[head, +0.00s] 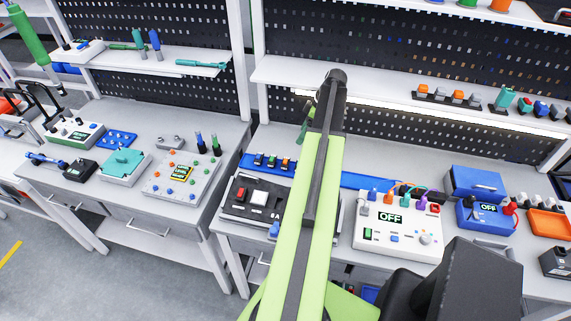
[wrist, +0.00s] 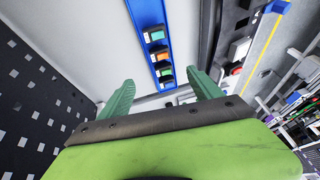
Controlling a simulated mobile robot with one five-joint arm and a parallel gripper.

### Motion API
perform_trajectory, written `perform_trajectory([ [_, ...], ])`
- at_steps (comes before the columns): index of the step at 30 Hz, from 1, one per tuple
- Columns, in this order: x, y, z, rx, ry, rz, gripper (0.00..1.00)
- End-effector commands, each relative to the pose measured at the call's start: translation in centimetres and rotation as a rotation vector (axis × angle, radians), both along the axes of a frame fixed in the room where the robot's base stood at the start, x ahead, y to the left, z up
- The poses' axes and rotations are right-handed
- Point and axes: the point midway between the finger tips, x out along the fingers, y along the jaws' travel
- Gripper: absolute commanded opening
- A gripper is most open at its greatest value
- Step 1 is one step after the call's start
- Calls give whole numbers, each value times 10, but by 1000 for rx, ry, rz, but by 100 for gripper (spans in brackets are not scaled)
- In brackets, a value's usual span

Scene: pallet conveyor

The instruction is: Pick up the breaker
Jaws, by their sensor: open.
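Several small dark blocks with orange, green or white faces sit in a row on a blue rail (head: 248,158); they look like breakers, but I cannot tell which one the task means.
A black-and-white panel box (head: 262,200) stands in front of the rail. A white OFF-display box (head: 397,225), a blue OFF box (head: 485,217) and an orange tray (head: 549,223) are to the right. A shelf (head: 390,98) with small parts is above the bench.

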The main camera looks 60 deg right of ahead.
Motion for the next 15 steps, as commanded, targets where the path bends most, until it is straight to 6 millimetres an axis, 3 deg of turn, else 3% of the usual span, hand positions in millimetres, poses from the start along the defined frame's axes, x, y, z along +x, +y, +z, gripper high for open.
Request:
perform_trajectory([
  [15, 36, 24, -105, -1, 1, 2, 74],
])
